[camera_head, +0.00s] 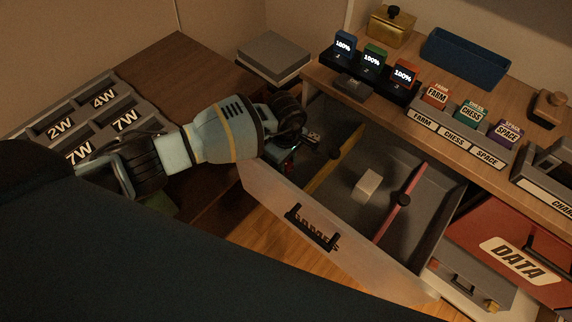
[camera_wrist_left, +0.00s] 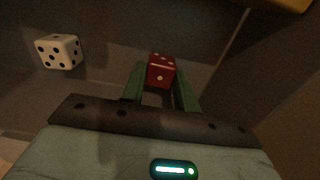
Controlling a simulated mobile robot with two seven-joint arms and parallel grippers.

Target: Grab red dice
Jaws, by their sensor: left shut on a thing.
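The red die (camera_wrist_left: 160,72) with white pips sits between the two green fingertips of my left gripper (camera_wrist_left: 160,88) in the left wrist view. The fingers are shut on its sides. In the head view my left gripper (camera_head: 292,158) reaches down into the left compartment of the open drawer (camera_head: 425,275). The red die is mostly hidden by the gripper there. A white die (camera_wrist_left: 60,52) with black pips lies apart from the fingers, to the left in the left wrist view. My right gripper is not in view.
A yellow divider (camera_head: 322,172) and a red divider (camera_head: 390,218) split the drawer. A pale block (camera_head: 367,185) lies in the middle compartment. The desk edge with labelled boxes overhangs the drawer's back. A red DATA drawer (camera_head: 515,255) is at the right.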

